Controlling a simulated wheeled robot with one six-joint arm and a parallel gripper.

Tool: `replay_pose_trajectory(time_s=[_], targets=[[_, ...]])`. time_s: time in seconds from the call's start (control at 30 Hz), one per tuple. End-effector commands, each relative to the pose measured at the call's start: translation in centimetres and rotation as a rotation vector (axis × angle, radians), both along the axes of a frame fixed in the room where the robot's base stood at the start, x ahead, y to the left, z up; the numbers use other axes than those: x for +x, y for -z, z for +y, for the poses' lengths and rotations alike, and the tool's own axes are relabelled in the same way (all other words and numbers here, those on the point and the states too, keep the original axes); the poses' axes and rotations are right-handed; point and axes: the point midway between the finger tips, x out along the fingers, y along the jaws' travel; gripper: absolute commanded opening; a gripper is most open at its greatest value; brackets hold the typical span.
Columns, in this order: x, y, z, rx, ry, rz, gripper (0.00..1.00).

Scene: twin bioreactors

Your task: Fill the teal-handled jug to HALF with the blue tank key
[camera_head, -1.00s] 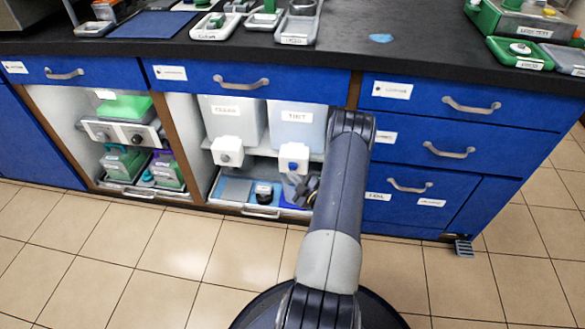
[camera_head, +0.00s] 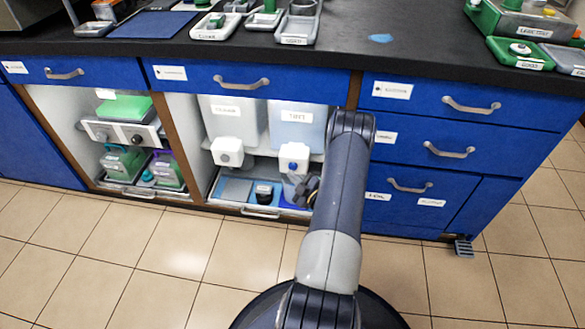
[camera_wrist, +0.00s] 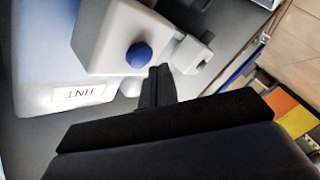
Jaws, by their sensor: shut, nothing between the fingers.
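The tank labelled TINT (camera_head: 297,122) stands in the middle cabinet bay, with a white tap block and a blue round key (camera_head: 293,165) on its front. In the wrist view the tank (camera_wrist: 40,70) appears upside down, with the blue key (camera_wrist: 139,56) near my fingertips. My gripper (camera_wrist: 160,72) is shut and empty, its tips close to the white tap block (camera_wrist: 112,35); I cannot tell whether they touch. In the head view my gripper (camera_head: 309,190) is low by the tap, partly behind my arm. A pale vessel (camera_head: 291,190) shows under the tap, mostly hidden; no teal handle is visible on it.
The CLEAR tank (camera_head: 231,116) with a white knob stands left of TINT. A pull-out tray (camera_head: 261,212) below holds a grey pad and a dark-lidded jar (camera_head: 264,190). The left bay holds green and purple containers (camera_head: 167,172).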

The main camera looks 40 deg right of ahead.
Motion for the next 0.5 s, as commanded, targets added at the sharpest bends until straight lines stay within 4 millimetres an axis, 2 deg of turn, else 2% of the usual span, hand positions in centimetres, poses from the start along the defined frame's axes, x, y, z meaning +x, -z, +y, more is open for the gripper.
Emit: replay_pose_trajectory(time_s=[0.5], targets=[[0.57,-0.04,-0.64,0.0,0.0,0.0,0.0]])
